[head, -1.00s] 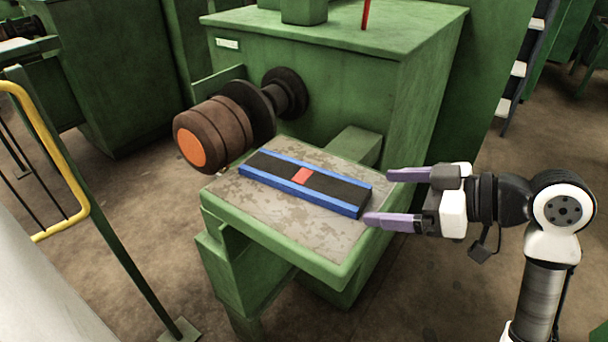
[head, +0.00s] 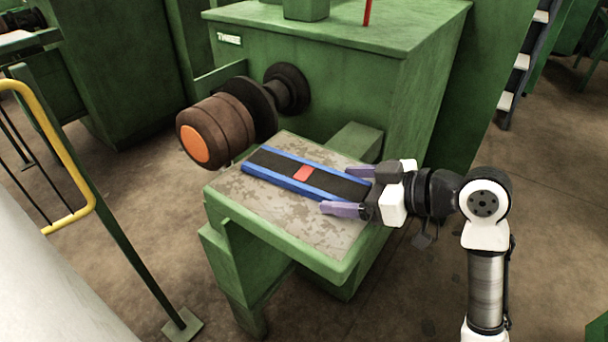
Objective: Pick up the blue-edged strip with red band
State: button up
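The fingers are apart, one on the far side and one on the near side of the strip's end. My gripper hides that end, and I cannot tell whether either finger touches the strip.
A brown roller with an orange end (head: 205,136) sticks out from the green machine (head: 330,70) behind and left of the strip. A green block (head: 356,143) stands behind the strip. A yellow railing (head: 62,165) is at the far left. Bare floor lies in front of the ledge.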

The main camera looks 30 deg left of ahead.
jog(key=c, duration=0.9)
jog(key=shift+o, duration=0.2)
jog(key=shift+r, duration=0.1)
